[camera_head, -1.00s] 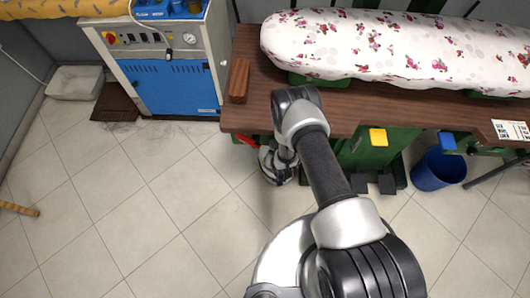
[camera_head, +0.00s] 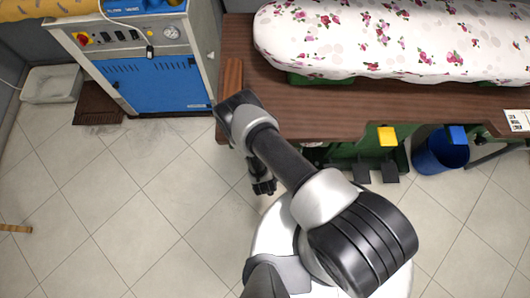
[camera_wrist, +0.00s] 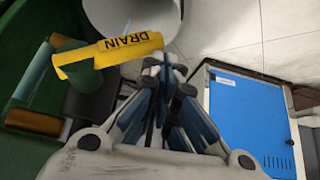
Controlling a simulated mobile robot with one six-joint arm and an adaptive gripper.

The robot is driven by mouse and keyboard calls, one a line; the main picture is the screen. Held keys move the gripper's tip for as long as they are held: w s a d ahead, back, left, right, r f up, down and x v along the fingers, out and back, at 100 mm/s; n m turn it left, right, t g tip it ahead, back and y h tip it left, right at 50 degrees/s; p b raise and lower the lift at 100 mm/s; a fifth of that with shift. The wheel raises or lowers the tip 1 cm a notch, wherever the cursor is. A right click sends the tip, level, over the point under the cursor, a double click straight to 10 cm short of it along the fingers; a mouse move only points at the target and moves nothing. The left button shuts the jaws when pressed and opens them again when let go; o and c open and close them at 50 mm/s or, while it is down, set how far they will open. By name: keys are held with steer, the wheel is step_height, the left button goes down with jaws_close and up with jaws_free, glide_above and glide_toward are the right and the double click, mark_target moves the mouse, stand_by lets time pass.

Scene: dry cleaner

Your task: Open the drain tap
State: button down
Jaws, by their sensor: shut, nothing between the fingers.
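The drain tap shows in the wrist view as a yellow handle (camera_wrist: 115,48) marked "DRAIN", lying nearly level with a slight tilt. In the head view my gripper (camera_head: 263,188) hangs low beside the table's left end, above the floor. I cannot make out the tap in the head view.
A wooden table (camera_head: 320,118) carries a flowered ironing board (camera_head: 400,38). A blue-fronted machine (camera_head: 150,82) stands to the left. A green curved body (camera_wrist: 25,60) lies left of the tap. The tiled floor (camera_head: 130,220) is largely clear.

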steer(key=shift+f, duration=0.5)
steer(key=shift+f+b, duration=0.15)
steer(key=shift+b, duration=0.2)
